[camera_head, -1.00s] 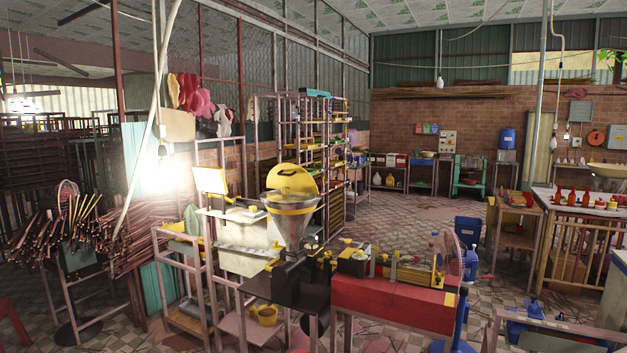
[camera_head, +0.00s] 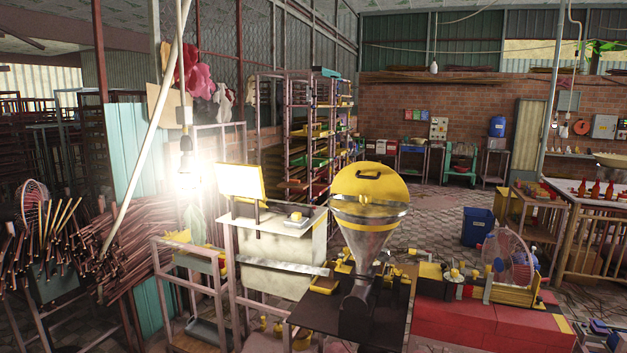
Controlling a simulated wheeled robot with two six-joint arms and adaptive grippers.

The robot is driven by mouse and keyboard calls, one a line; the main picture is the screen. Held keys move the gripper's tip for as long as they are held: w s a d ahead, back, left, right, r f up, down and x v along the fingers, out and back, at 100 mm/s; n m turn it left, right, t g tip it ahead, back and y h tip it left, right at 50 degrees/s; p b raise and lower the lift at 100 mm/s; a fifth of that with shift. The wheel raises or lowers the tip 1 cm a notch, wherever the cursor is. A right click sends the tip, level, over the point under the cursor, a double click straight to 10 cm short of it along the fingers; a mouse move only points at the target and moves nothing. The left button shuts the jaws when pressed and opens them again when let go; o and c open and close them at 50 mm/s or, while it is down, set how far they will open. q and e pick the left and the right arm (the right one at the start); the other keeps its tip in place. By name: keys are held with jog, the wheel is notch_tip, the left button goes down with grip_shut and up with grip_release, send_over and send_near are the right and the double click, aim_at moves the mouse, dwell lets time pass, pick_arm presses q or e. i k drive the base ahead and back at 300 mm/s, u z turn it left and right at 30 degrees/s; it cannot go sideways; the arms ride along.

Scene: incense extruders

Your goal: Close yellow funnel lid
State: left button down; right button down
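The yellow funnel lid (camera_head: 371,190) is a round disc with a dark handle on its face. It stands raised and tilted up at the back of the metal funnel (camera_head: 368,245), so the funnel looks open. The funnel has a yellow band (camera_head: 365,222) around its upper part and narrows down into a dark extruder body (camera_head: 356,315) on a dark table. The lid's hinge is not clear from here. Neither of my grippers is in view.
A red machine bench (camera_head: 470,325) with a fan (camera_head: 507,258) adjoins on the right. A pale cabinet with a yellow-framed panel (camera_head: 240,182) stands on the left. Incense bundles (camera_head: 85,245) lie far left. Tiled floor is open behind, near a blue bin (camera_head: 477,226).

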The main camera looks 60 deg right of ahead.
aim_at(379, 180)
jog(key=i, duration=0.95)
jog(key=z, duration=2.8)
jog(key=i, duration=0.4)
jog(key=z, duration=1.05)
